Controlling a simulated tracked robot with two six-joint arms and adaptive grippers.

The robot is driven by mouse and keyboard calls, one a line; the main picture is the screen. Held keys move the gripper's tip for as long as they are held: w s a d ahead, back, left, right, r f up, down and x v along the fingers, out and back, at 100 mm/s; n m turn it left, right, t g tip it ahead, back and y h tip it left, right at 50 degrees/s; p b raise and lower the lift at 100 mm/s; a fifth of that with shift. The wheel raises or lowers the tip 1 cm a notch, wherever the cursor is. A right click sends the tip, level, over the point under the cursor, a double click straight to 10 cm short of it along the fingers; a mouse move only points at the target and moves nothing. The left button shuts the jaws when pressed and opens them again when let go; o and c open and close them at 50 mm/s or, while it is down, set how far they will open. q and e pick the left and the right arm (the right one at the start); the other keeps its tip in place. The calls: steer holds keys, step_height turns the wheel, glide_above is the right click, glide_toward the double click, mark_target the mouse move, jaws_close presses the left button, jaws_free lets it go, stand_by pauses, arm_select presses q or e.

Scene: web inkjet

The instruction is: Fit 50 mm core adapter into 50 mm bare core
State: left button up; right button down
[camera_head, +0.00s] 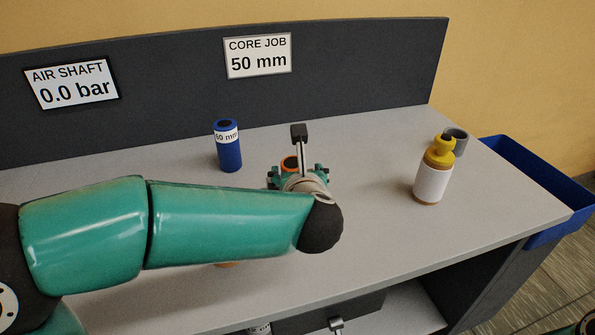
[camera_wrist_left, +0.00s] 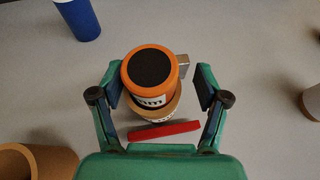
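An orange cylinder with a black top (camera_wrist_left: 152,66) stands between the open fingers of my left gripper (camera_wrist_left: 158,88), with small gaps at both sides. In the head view the left gripper (camera_head: 297,174) partly hides the orange cylinder (camera_head: 289,163). A blue cylinder (camera_head: 229,152), labelled 50 or 60 mm, stands behind to the left. A brown hollow core (camera_wrist_left: 60,163) is at the wrist view's lower left. The right gripper is out of view.
A red bar (camera_wrist_left: 163,130) and a metal block (camera_wrist_left: 182,60) are close to the orange cylinder. A black-topped post (camera_head: 299,133) rises behind the gripper. A yellow-topped bottle (camera_head: 432,184), a grey ring (camera_head: 460,144) and a blue bin (camera_head: 548,190) are at the right.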

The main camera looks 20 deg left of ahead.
arm_select(q)
steer(key=v, duration=1.1)
steer(key=shift+d, duration=0.1)
